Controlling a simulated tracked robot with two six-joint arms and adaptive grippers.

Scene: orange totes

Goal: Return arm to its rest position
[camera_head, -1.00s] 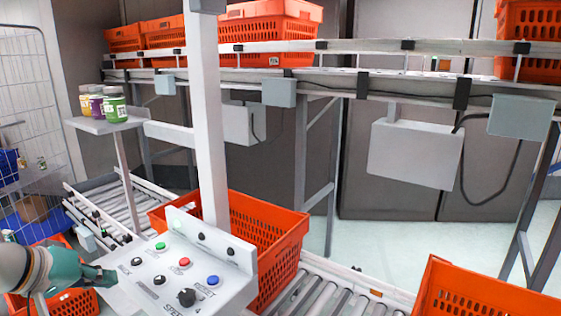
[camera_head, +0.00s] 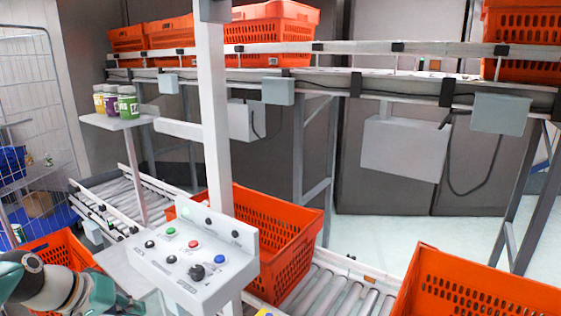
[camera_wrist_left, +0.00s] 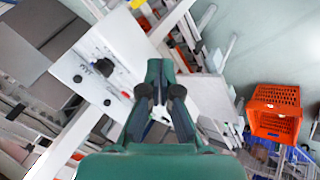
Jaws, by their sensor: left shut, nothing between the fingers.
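My left arm comes in at the lower left of the head view. Its teal gripper (camera_head: 128,306) is beside the lower left of the control panel and partly cut off by the bottom edge. In the left wrist view the gripper (camera_wrist_left: 158,68) is shut, its fingers together with nothing between them. The control panel (camera_head: 168,262) carries green, red and blue buttons and several black knobs; it also shows in the left wrist view (camera_wrist_left: 84,68). My right gripper is in neither view.
An orange tote (camera_head: 290,232) sits on the roller conveyor (camera_head: 325,290) behind the panel. Another tote (camera_head: 480,285) is at the lower right, and one (camera_head: 48,248) is at the left by my arm. Several jars stand on a small shelf (camera_head: 122,123). A wire cage (camera_head: 30,90) is at far left.

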